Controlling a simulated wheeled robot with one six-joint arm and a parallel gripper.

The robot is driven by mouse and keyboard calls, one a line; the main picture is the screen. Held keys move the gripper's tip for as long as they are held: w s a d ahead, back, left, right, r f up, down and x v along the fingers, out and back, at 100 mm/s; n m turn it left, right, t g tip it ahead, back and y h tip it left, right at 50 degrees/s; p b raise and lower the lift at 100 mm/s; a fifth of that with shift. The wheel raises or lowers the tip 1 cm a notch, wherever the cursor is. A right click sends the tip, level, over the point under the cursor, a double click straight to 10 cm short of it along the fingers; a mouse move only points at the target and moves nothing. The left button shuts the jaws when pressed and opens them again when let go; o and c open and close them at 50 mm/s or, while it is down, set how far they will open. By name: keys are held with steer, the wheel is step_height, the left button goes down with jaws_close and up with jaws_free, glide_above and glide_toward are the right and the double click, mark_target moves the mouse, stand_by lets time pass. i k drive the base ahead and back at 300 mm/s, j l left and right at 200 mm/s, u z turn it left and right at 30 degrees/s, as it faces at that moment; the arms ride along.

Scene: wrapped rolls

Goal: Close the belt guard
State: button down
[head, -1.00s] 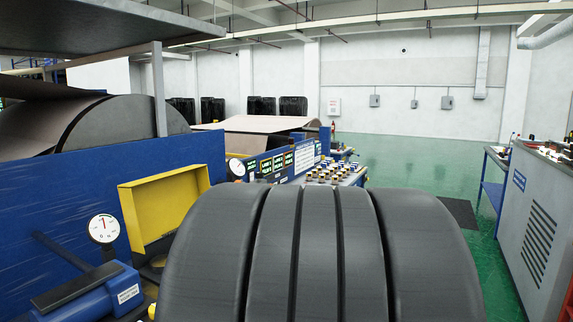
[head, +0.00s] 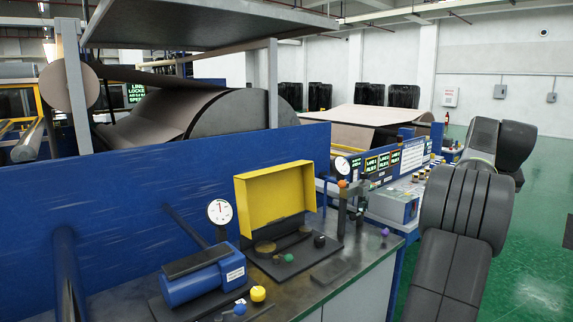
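The yellow belt guard (head: 275,198) stands raised and open at the back of a black base plate (head: 315,254) on the bench, its hollow inside facing the front. A brownish round part (head: 265,247), perhaps a pulley, lies uncovered on the plate, with a green knob (head: 288,258) and a dark knob near it. A blue motor (head: 198,277) sits to the left of the guard. My dark grey arm rises at the right, well apart from the guard. My gripper cannot be made out in this view.
A dial gauge (head: 220,212) stands behind the motor, and a yellow knob (head: 258,293) is at the bench front. A post with an orange knob (head: 342,184) stands right of the guard. A blue wall (head: 120,215) runs behind the bench. Green floor is open at far right.

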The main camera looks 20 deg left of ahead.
mark_target(269, 196)
steer(key=i+u, duration=0.15)
steer(key=u, duration=0.25)
steer(key=i+l+u, duration=0.1)
steer(key=u, duration=0.3)
steer(key=i+l+u, duration=0.1)
steer(key=u, duration=0.35)
steer(key=i+l+u, duration=0.2)
steer(key=u, duration=0.2)
steer(key=i+l+u, duration=0.1)
steer(key=l, duration=0.25)
steer(key=i+l, duration=0.2)
steer(key=i+l+u, duration=0.15)
steer(key=l, duration=0.3)
steer(key=i+l, duration=0.1)
steer(key=l, duration=0.25)
steer(key=i+l+u, duration=0.15)
steer(key=l, duration=0.2)
